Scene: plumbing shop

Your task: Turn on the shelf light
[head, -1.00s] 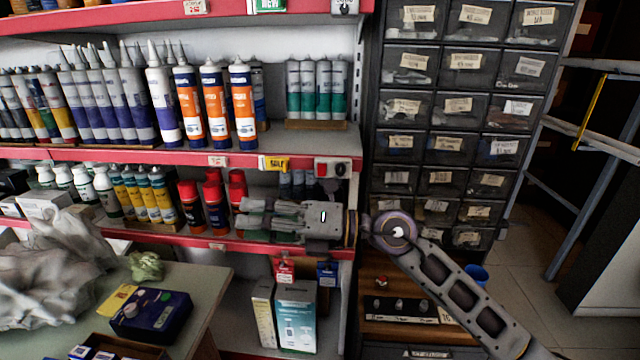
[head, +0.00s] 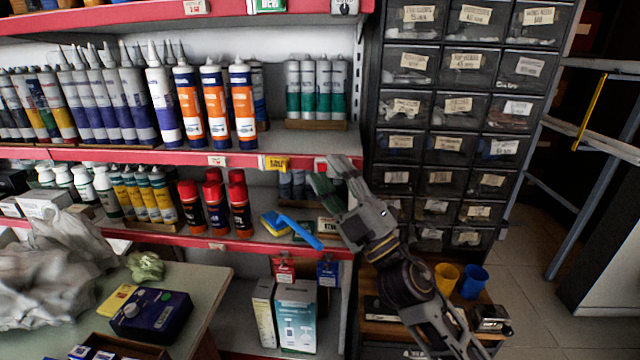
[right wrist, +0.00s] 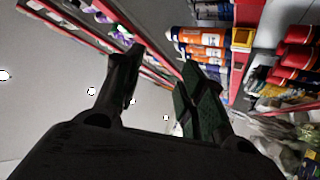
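A small box with a dark rotary knob (head: 344,6) sits at the right end of the top red shelf edge. A second knob box, red and white, showed on the middle red shelf edge (head: 130,155) earlier; my right gripper now covers that spot. My right gripper (head: 331,174) points up and left at the right end of this edge. In the right wrist view its two fingers (right wrist: 162,78) stand apart with nothing visible between them. Whether they touch the box is hidden. My left gripper is not in view.
Orange-and-blue cartridges (head: 213,105) stand on the middle shelf and red-capped cans (head: 213,205) on the one below. A blue-handled tool (head: 300,232) lies at that lower edge. A drawer cabinet (head: 460,120) stands close on the right. Yellow (head: 446,276) and blue cups (head: 474,282) stand below.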

